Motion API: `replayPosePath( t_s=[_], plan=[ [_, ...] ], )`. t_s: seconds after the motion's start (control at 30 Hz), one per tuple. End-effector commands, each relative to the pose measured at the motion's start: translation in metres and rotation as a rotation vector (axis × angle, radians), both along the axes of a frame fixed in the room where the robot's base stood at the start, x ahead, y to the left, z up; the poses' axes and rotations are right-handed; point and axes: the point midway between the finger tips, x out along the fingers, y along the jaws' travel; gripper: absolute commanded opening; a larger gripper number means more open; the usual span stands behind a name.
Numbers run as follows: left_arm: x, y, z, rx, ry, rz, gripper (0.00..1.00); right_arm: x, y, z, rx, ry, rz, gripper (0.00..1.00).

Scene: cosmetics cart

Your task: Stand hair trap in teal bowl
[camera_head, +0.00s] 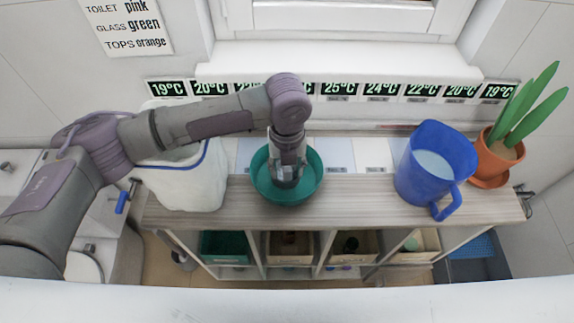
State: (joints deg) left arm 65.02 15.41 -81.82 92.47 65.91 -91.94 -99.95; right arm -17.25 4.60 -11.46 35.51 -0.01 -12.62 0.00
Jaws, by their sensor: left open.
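The teal bowl (313,182) stands on the wooden top of the cart, near its middle. My left gripper (285,182) points straight down into the bowl from above. Its fingers are small here and their tips are inside the bowl's rim; it is open. I cannot make out the hair trap; the gripper hides part of the bowl's inside. My right gripper is not in view.
A white bin-like container (187,185) stands left of the bowl, under my left arm. A blue jug (420,178) with pale liquid and a potted plant (494,160) stand at the right. The cart top (355,202) is clear between bowl and jug. Shelves below hold several boxes.

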Motion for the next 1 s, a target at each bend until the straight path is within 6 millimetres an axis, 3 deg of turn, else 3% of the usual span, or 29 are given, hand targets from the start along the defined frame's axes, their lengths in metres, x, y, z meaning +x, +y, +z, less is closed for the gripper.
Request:
replayPosePath(
  t_s=[0.17, 0.63, 0.8, 1.0],
  plan=[
    [0.001, -0.001, 0.014, -0.003, -0.003, -0.001, 0.47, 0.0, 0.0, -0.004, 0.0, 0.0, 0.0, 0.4],
    [0.001, 0.0, 0.106, -0.001, -0.003, 0.001, 0.47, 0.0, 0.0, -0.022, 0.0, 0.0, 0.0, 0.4],
    [0.0, 0.0, 0.121, 0.0, -0.001, 0.0, 0.47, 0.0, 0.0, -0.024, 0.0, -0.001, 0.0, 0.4],
    [0.0, 0.0, 0.123, -0.001, 0.0, 0.0, 0.47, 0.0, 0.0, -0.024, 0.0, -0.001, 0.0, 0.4]
  ],
)
